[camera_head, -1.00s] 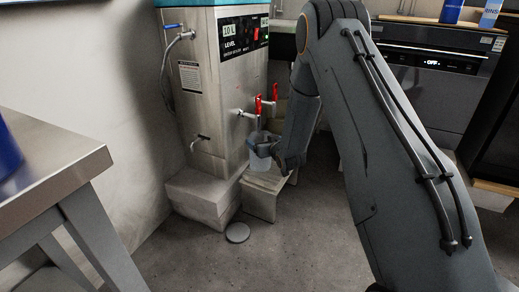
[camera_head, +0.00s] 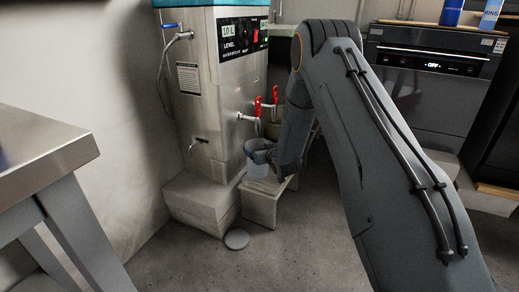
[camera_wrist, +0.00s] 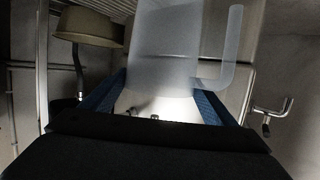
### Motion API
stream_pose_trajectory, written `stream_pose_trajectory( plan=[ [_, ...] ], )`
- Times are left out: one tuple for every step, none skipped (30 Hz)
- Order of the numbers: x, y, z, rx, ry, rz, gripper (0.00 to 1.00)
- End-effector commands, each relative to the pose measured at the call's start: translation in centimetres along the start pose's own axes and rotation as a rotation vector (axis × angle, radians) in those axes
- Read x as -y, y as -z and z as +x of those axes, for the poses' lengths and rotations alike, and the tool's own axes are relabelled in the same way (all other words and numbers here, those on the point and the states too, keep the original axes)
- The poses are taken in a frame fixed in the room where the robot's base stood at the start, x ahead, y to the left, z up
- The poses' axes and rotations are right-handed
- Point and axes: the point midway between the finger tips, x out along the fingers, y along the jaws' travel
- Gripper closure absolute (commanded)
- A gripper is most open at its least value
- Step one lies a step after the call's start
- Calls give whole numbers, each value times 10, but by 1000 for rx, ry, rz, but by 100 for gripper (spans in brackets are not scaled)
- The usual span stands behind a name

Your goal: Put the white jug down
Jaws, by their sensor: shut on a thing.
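The white jug (camera_head: 258,171) is translucent and upright, in front of the steel dispenser and at the small grey step (camera_head: 261,208) below the red-handled taps. My gripper (camera_head: 262,154) is shut around its upper part. In the wrist view the jug (camera_wrist: 165,45) stands between the blue finger pads of my gripper (camera_wrist: 160,102), with its handle at the right. I cannot tell whether the jug's base touches the step.
The steel dispenser (camera_head: 222,110) stands on a pale block (camera_head: 200,200) close behind the jug. A grey disc (camera_head: 237,239) lies on the floor in front. A steel table (camera_head: 40,150) is at the left. The floor between is clear.

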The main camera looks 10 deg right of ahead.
Motion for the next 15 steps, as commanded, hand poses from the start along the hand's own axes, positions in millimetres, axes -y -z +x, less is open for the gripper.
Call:
stream_pose_trajectory(
  plan=[
    [0,-1,0,0,0,0,16],
    [0,-1,0,0,0,0,11],
    [0,-1,0,0,0,0,4],
    [0,-1,0,0,0,0,1],
    [0,-1,0,0,0,0,1],
    [0,-1,0,0,0,0,1],
    [0,-1,0,0,0,0,1],
    [0,-1,0,0,0,0,1],
    [0,-1,0,0,0,0,1],
    [0,-1,0,0,0,0,1],
    [0,-1,0,0,0,0,1],
    [0,0,0,0,0,0,1],
    [0,0,0,0,0,0,1],
    [0,2,0,0,0,0,1],
    [0,3,-2,0,0,0,1]
  ],
)
